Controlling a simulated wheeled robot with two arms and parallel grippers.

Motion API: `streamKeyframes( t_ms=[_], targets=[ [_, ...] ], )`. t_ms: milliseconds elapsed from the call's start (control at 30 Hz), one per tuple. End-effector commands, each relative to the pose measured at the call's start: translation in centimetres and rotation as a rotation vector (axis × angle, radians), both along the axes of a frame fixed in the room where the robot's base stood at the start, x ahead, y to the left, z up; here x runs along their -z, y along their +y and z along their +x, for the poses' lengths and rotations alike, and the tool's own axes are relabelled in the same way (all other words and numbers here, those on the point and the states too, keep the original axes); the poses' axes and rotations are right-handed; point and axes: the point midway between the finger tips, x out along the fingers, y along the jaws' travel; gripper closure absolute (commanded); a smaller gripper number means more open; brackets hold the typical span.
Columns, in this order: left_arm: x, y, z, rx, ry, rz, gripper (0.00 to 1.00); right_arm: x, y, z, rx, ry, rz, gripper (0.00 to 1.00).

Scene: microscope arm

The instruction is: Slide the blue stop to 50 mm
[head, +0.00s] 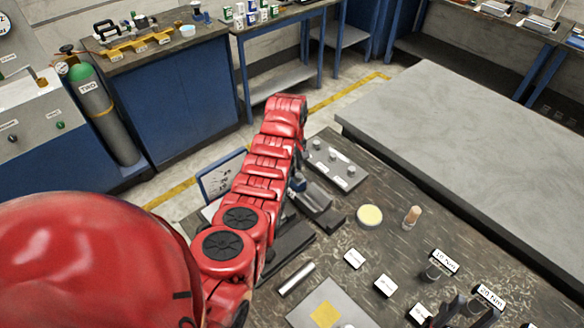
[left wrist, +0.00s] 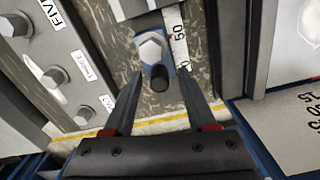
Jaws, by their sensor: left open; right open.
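The blue stop (left wrist: 157,68) shows in the left wrist view, with a silver hex bolt on top and a dark round knob at its near end. It sits beside a white scale strip (left wrist: 176,38) whose "50" is next to the bolt; its exact reading cannot be told. My left gripper (left wrist: 159,84) is open, with one finger on each side of the stop's near end; contact cannot be told. In the head view my red left arm hides most of the stop's area. My right gripper (head: 464,311) shows as dark fingers at the bottom right, open and empty.
A grey plate with several bolts (head: 335,164) lies beside the arm. A yellow-topped disc (head: 369,216), a cork-coloured bottle (head: 412,217) and several white labels stand on the dark table. A large grey slab (head: 460,130) lies behind. A printed board (left wrist: 285,125) is at the right in the left wrist view.

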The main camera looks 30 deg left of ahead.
Motion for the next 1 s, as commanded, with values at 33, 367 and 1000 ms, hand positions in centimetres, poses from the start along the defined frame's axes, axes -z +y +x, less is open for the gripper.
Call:
streamKeyframes(
  t_ms=[33, 367, 1000],
  targets=[
    [0.0, 0.0, 0.0, 0.001, 0.0, 0.0, 0.43, 0.0, 0.0, 0.0, 0.0, 0.0, 0.0, 0.5],
    [-0.4, 0.0, 0.1, 0.0, -0.001, 0.0, 0.43, 0.3, 0.0, 0.0, 0.0, 0.0, 0.0, 0.5],
    [-13.2, -0.5, 0.2, 0.003, -0.001, 0.002, 0.43, -0.3, 0.0, 0.0, 0.0, 0.0, 0.0, 0.5]
  ],
)
